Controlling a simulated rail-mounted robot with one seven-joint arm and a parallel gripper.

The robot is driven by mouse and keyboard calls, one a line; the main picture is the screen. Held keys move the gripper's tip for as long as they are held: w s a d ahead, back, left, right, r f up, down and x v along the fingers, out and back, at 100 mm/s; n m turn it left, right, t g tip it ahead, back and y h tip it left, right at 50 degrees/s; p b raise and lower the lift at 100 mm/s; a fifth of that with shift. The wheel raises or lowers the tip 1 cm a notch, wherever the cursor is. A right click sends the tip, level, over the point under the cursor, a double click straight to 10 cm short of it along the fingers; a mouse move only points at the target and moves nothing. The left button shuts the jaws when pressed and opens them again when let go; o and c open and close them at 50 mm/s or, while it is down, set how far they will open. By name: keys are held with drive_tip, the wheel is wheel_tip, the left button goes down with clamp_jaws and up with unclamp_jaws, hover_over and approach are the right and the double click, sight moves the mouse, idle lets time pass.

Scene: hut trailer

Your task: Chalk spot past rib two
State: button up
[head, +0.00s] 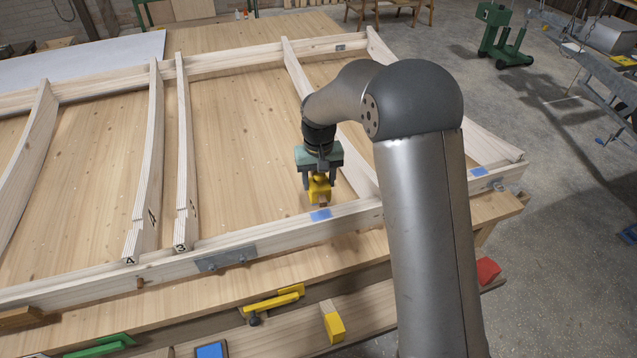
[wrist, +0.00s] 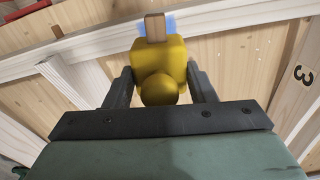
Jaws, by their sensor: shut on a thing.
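My gripper (head: 319,180) is shut on a yellow block-like tool (head: 319,189) with a rounded back; a short brown stub (wrist: 155,27) sticks out of its far end. The stub hangs close to a blue patch (head: 320,215) on the frame's front rail (head: 290,222); I cannot tell whether they touch. In the wrist view the blue patch (wrist: 170,22) is partly hidden behind the stub. A rib marked 3 (head: 181,150) stands left of my gripper, and another rib (head: 296,70) runs behind my arm, its near end partly covered.
Another rib (head: 150,150) stands beside rib 3. A second blue patch (head: 478,171) is at the right end. A metal plate (head: 225,260) sits on the front rail. Yellow (head: 272,303) and green (head: 100,346) clamps lie along the near edge. The panel between ribs is bare.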

drive_tip(key=shift+r+p, duration=0.6)
drive_tip(key=shift+r, duration=0.75)
